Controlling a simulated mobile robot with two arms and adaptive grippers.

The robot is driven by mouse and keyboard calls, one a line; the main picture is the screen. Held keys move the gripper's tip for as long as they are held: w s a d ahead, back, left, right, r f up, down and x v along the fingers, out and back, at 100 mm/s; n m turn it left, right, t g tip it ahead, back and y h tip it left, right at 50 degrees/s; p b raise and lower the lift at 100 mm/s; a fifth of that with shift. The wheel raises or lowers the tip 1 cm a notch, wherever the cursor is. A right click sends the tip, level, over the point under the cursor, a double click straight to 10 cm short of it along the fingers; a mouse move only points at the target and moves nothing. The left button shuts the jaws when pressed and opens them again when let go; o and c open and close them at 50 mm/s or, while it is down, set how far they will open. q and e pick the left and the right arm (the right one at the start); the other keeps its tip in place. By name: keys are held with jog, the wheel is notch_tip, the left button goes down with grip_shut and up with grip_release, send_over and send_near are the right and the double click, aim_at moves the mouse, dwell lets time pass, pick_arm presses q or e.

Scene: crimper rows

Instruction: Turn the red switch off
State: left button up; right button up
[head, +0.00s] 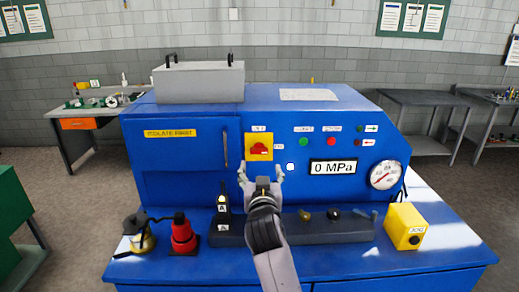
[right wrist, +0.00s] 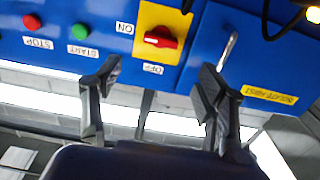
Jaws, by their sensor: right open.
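The red switch (head: 259,148) is a rotary knob on a yellow plate on the blue machine's front. In the right wrist view, which is upside down, the red switch (right wrist: 161,38) has its handle lying roughly sideways, in line with the ON label (right wrist: 124,28). The OFF label (right wrist: 153,69) is on the side that is above the plate in the head view. My right gripper (head: 261,174) is open and empty, just below the switch in the head view, with its fingers spread and apart from the knob. My left gripper is not in view.
The blue machine (head: 185,175) has green (head: 304,142) and red (head: 332,142) buttons, a 0 MPa display (head: 333,167) and a gauge (head: 385,174). A door handle (head: 226,150) projects left of the switch. A dark rail (head: 335,230) and a yellow box (head: 404,226) stand on the ledge.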

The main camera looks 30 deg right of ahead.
aim_at(259, 152)
jog(key=p+x, duration=0.3)
jog(key=x, duration=0.7)
jog(key=shift+w, duration=0.1)
jog(key=shift+c, duration=0.4)
jog(key=c, duration=1.1)
